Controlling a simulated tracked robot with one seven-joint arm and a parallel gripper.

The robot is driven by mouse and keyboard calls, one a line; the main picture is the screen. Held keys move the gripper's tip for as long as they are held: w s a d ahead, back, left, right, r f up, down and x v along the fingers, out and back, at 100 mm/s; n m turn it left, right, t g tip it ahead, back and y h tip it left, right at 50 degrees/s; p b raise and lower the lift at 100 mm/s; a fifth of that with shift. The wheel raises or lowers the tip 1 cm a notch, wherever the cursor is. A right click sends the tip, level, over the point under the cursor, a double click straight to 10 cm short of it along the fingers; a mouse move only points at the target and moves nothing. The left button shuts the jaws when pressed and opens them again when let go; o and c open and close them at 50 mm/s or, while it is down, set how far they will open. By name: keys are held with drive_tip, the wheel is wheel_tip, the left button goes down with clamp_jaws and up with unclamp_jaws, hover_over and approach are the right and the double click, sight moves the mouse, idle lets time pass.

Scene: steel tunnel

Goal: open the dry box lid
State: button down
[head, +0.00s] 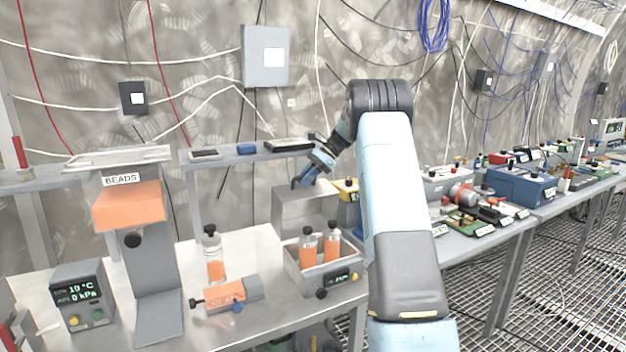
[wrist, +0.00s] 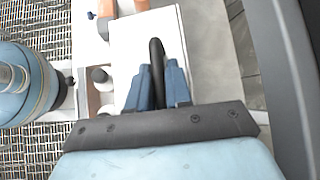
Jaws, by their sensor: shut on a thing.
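The dry box (head: 290,210) is a grey metal box on the bench, behind the bottle holder, and my arm hides part of its right side. Its pale flat lid (wrist: 125,45) fills the middle of the wrist view. I cannot tell whether the lid is raised at all. A black bar handle (wrist: 156,48) stands on the lid. My gripper (wrist: 161,75) has its two blue fingers shut on this handle, one on each side. In the head view my gripper (head: 304,180) is over the top of the box, and the handle is hard to make out there.
A holder (head: 309,280) with two orange-filled bottles stands in front of the box. A shelf (head: 230,157) runs behind and above it. A bead dispenser (head: 155,280), a bottle (head: 213,250) and a readout unit (head: 82,298) stand to the left.

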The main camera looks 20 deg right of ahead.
drive_tip(key=shift+f, duration=0.1)
drive_tip(key=c, duration=1.4)
unclamp_jaws()
drive_tip(key=v, duration=1.3)
drive_tip(key=shift+d+r, duration=0.25)
drive_tip(key=shift+r, duration=0.1)
